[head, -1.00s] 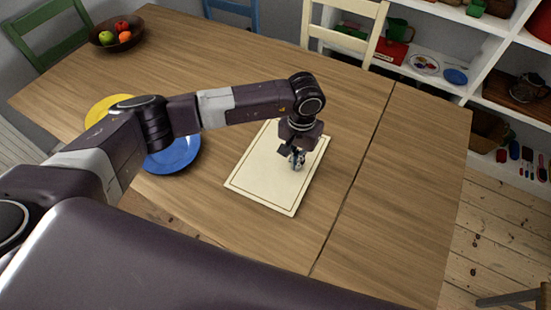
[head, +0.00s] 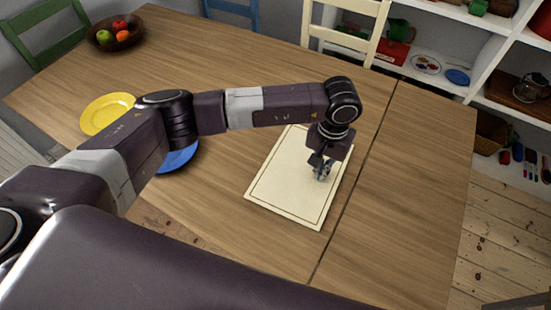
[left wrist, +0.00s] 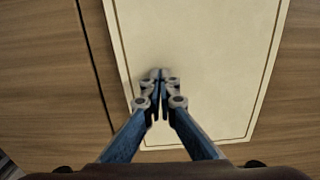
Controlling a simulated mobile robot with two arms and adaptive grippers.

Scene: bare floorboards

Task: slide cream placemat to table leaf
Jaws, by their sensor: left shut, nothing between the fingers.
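The cream placemat (head: 283,185) lies flat on the wooden table, just left of the seam, with a thin dark border line. My left gripper (head: 322,175) is shut and empty, pointing down at the right part of the mat. In the left wrist view the closed fingertips (left wrist: 160,78) are over or on the placemat (left wrist: 205,50); I cannot tell for sure whether they press on it. The table leaf (head: 410,170) is the bare section right of the dark seam. The seam also shows in the left wrist view (left wrist: 95,65). My right gripper is not in view.
A yellow plate (head: 106,112) and a partly hidden blue plate (head: 178,158) are on the table's left side. A fruit bowl (head: 116,36) stands at the far left corner. Chairs line the far side, and shelves (head: 500,60) stand beyond the right end. The leaf is clear.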

